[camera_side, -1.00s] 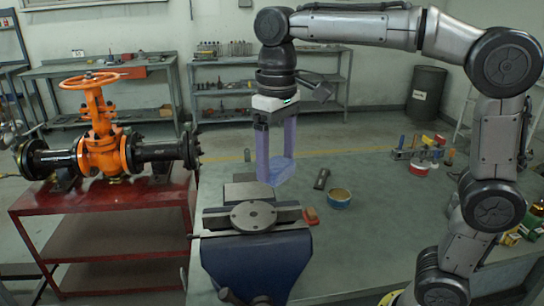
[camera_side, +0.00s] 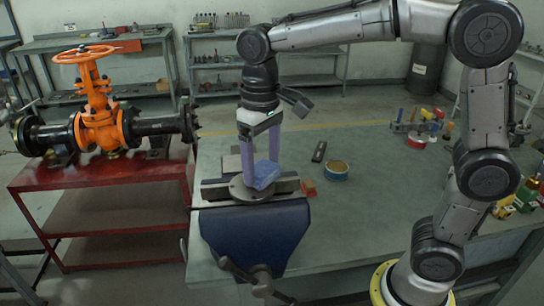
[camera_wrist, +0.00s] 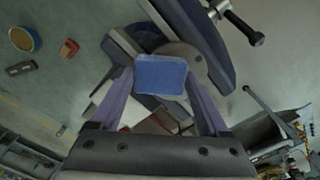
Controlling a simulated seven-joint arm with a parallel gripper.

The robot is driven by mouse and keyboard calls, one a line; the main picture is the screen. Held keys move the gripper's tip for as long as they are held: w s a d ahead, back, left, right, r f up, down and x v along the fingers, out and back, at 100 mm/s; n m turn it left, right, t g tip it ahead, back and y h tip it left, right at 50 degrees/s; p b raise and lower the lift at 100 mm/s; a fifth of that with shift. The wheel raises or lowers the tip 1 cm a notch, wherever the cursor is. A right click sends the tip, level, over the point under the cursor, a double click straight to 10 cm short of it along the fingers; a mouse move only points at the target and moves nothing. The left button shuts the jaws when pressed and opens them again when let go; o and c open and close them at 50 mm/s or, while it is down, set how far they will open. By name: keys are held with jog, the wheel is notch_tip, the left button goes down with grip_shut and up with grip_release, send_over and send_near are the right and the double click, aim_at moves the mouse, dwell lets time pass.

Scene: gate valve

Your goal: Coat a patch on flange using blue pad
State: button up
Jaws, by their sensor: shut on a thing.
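The flange (camera_side: 240,191) is a round grey metal disc lying flat on top of the vise (camera_side: 255,230). My gripper (camera_side: 259,172) has long purple fingers pointing down and is shut on the blue pad (camera_side: 266,176). The pad is over the right part of the flange, at or very close to its top face; I cannot tell whether they touch. In the wrist view the pad (camera_wrist: 160,76) spans between the fingertips and hides part of the flange (camera_wrist: 191,57). No coated patch can be made out on the visible part of the flange.
An open round tin (camera_side: 337,171), a small red block (camera_side: 308,187) and a dark tool (camera_side: 319,151) are on the bench right of the vise. An orange gate valve (camera_side: 97,122) stands on a red table at left.

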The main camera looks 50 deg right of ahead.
jog(key=w+a, duration=0.2)
jog(key=a, duration=0.1)
jog(key=w+a, duration=0.1)
jog(key=a, duration=0.1)
jog(key=shift+w+a, duration=0.15)
jog(key=shift+w, duration=0.15)
jog(key=shift+s+d, duration=3)
jog(key=shift+s, duration=0.25)
jog(key=shift+a, duration=0.65)
jog(key=shift+w+a, duration=2.95)
jog(key=shift+w, duration=0.1)
notch_tip(320, 180, up, 8)
